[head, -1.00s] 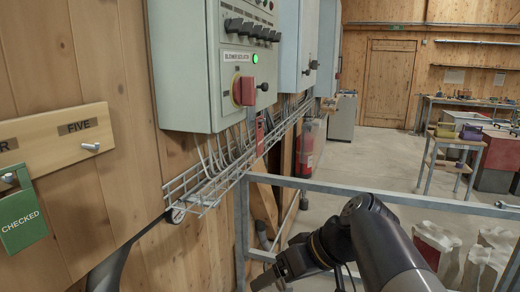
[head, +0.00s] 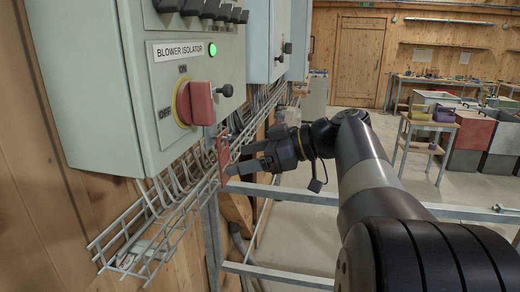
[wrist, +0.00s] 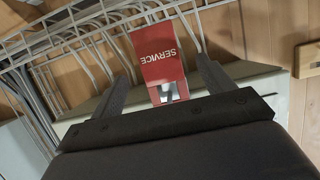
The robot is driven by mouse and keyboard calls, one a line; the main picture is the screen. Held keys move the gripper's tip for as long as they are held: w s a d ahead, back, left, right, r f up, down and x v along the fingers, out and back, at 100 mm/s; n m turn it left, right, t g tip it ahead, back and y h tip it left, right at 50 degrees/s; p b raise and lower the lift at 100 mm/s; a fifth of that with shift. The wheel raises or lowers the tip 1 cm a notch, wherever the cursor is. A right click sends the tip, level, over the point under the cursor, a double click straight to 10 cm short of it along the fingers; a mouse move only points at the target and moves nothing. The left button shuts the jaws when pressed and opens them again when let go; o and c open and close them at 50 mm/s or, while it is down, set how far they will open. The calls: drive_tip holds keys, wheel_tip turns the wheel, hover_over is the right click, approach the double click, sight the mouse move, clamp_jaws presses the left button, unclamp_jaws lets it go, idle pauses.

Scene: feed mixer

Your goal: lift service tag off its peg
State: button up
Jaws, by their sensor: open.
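The service tag (wrist: 158,52) is a flat red tag lettered SERVICE, upside down in the wrist view. In the head view the red tag (head: 222,158) hangs beside the wire tray, below the blower isolator box. A shiny grey piece (wrist: 169,93), perhaps its peg, shows at the tag's lower end in the wrist view. My gripper (head: 238,160) is open at the tag. In the wrist view my gripper's fingers (wrist: 162,76) stand on either side of the tag, with gaps between them and it. I cannot tell from the views how deep the tag sits between them.
The blower isolator box (head: 90,80), with its red switch (head: 200,103) and green light, is just above left. The wire tray (head: 160,215) runs along the wall beside the tag. A grey rail (head: 290,193) crosses below my arm.

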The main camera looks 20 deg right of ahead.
sight(225, 157)
drive_tip(key=p+x, duration=0.1)
drive_tip(key=x, duration=0.6)
drive_tip(key=shift+w+p, duration=0.1)
drive_tip(key=shift+p, duration=0.2)
drive_tip(key=c, duration=1)
drive_tip(key=shift+c, duration=0.2)
drive_tip(key=shift+r, duration=0.1)
drive_tip(key=shift+r, duration=0.4)
drive_tip(key=shift+r, duration=0.2)
drive_tip(key=shift+s+d+b, duration=0.5)
drive_tip(key=shift+s+d, duration=0.25)
drive_tip(key=shift+d, duration=0.25)
drive_tip(key=shift+s+d+b, duration=0.5)
drive_tip(key=shift+s+d, duration=0.25)
drive_tip(key=shift+d, duration=0.25)
